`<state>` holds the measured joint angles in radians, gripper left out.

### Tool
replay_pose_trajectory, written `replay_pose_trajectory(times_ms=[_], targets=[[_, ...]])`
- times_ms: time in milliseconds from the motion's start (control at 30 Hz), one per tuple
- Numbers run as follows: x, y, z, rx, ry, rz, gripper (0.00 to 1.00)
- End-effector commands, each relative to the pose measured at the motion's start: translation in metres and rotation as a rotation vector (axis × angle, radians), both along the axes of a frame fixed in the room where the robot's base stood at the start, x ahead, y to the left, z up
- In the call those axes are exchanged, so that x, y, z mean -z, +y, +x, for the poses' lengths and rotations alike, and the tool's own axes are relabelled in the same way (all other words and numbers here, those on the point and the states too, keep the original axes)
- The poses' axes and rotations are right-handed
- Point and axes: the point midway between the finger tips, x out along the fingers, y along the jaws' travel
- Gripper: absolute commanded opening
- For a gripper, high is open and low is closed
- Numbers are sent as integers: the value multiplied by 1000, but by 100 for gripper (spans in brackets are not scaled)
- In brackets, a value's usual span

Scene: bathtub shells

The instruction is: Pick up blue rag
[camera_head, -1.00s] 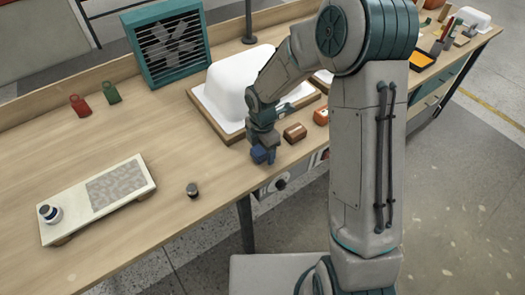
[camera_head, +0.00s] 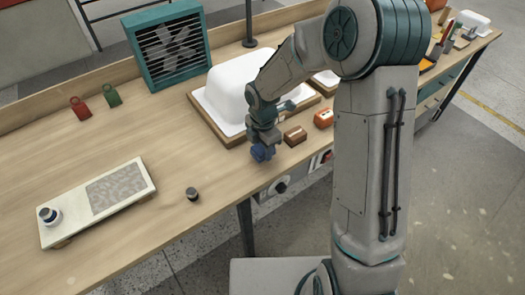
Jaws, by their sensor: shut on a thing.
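The blue rag (camera_head: 262,153) is a small dark blue bundle at the front edge of the wooden workbench. My gripper (camera_head: 263,146) points down over it and is shut on it. The fingers and the rag overlap in the view, so the exact grip is partly hidden. I cannot tell whether the rag is clear of the bench top.
A white tub shell (camera_head: 237,85) on a wooden board stands just behind my gripper. A brown block (camera_head: 295,136) and an orange block (camera_head: 323,118) lie to its right. A small dark knob (camera_head: 192,193) and a pale board (camera_head: 100,203) are to the left. The left bench top is mostly clear.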

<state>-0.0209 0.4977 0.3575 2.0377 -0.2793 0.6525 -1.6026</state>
Motion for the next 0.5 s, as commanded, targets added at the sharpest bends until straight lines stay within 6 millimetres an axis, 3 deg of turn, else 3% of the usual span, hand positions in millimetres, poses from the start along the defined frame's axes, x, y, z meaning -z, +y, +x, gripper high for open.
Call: replay_pose_trajectory(times_ms=[67,500], targets=[[-19,0,1,1,-7,2,21],[-73,-87,-18,5,-4,0,21]])
